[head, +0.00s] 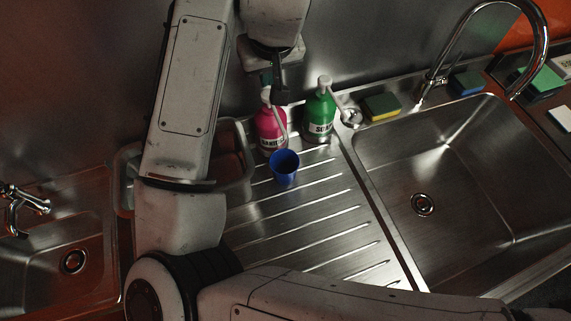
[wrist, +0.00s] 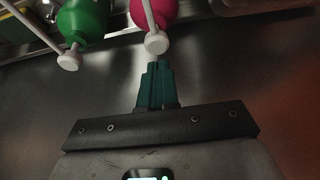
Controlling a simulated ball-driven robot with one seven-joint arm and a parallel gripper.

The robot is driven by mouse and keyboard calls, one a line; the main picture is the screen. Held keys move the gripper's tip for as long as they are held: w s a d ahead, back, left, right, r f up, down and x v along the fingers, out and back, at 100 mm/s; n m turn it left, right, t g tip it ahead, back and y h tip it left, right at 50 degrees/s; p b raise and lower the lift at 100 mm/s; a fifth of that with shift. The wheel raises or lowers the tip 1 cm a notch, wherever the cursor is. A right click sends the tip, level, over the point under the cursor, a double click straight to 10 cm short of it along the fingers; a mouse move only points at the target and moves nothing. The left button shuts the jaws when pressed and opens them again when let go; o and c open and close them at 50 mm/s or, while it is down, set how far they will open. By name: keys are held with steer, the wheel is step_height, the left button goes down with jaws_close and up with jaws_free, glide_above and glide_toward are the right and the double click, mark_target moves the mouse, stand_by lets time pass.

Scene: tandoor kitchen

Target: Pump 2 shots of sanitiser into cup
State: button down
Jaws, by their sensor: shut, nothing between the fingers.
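The pink bottle (head: 268,128) stands on the steel drainboard, with a label I read only in part, like "SANITIS". Its white pump nozzle points toward the blue cup (head: 285,168), which stands upright in front of it. My gripper (head: 266,80) is over the top of the pink bottle and partly hides its pump. In the wrist view my gripper (wrist: 157,68) has its teal fingers shut and empty, tips close to the white pump nozzle (wrist: 157,42) of the pink bottle (wrist: 152,12). I cannot tell whether they touch. The cup's contents are not visible.
A green bottle (head: 319,112) with a similar pump stands just right of the pink one. A yellow-green sponge (head: 381,106) and a blue sponge (head: 467,83) lie behind the right sink (head: 450,180). A grey tub (head: 238,165) is left of the cup. The drainboard's front is clear.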

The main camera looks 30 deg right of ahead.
step_height(320, 180, up, 5)
steer(key=p, duration=0.4)
stand_by(0.5)
